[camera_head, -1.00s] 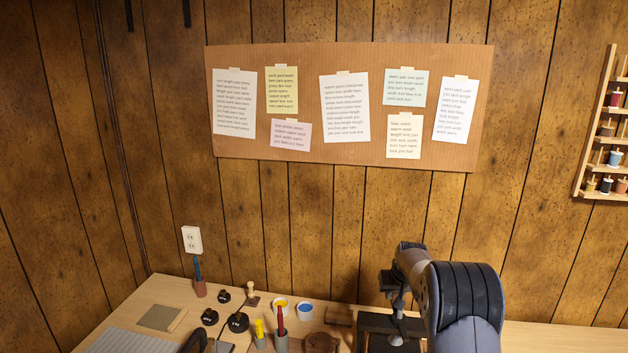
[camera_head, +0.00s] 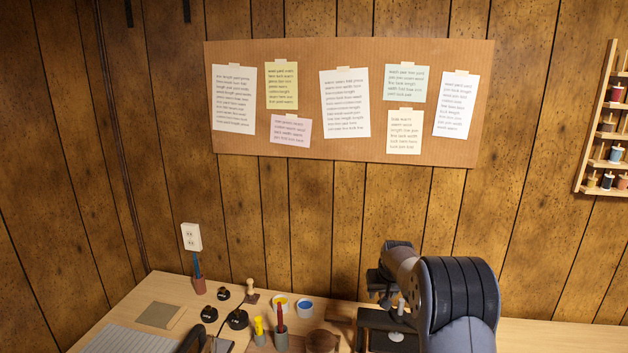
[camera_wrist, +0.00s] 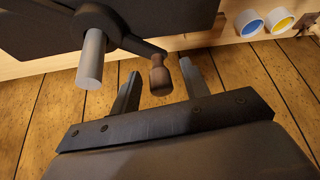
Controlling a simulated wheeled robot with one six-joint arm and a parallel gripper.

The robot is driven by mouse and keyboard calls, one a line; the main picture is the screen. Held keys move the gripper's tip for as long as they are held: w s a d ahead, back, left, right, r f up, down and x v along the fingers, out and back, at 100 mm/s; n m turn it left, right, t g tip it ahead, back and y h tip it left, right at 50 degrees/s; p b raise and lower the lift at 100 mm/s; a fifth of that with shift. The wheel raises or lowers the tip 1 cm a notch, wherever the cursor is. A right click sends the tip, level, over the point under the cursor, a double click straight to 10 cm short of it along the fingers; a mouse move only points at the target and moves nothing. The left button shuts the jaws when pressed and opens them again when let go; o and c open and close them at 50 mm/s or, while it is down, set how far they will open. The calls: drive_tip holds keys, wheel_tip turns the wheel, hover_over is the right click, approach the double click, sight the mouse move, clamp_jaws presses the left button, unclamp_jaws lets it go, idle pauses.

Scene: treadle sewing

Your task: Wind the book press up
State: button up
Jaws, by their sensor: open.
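The book press (camera_head: 378,320) is a dark block at the table's back edge in the head view, partly hidden by my arm. The wrist view shows its dark plate (camera_wrist: 40,30), a grey metal screw (camera_wrist: 90,58) and a dark crank arm (camera_wrist: 138,44) ending in a brown wooden knob (camera_wrist: 158,78). My gripper (camera_wrist: 160,68) is open, with one finger on each side of the knob in the picture. A gap shows on both sides, and I cannot tell the depth between knob and fingertips. In the head view my gripper (camera_head: 376,288) is over the press.
Left of the press are a yellow paint pot (camera_head: 280,301), a blue paint pot (camera_head: 304,306), a grey cup with a red-handled tool (camera_head: 281,338) and black weights (camera_head: 236,319). The panelled wall with a corkboard (camera_head: 345,150) stands close behind.

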drive_tip(key=shift+r+p, duration=2.05)
drive_tip(key=shift+r, duration=1.5)
drive_tip(key=shift+f, duration=0.2)
wheel_tip(320, 180, down, 7)
drive_tip(key=b, duration=0.4)
drive_tip(key=shift+f+b, duration=0.1)
drive_tip(key=shift+b, duration=0.2)
drive_tip(key=shift+w+d+r+p, duration=0.25)
drive_tip(key=shift+d+r+p, duration=0.1)
drive_tip(key=shift+p, duration=0.15)
drive_tip(key=shift+w+d+f, duration=0.1)
drive_tip(key=shift+w+d, duration=0.05)
drive_tip(key=shift+d, duration=0.15)
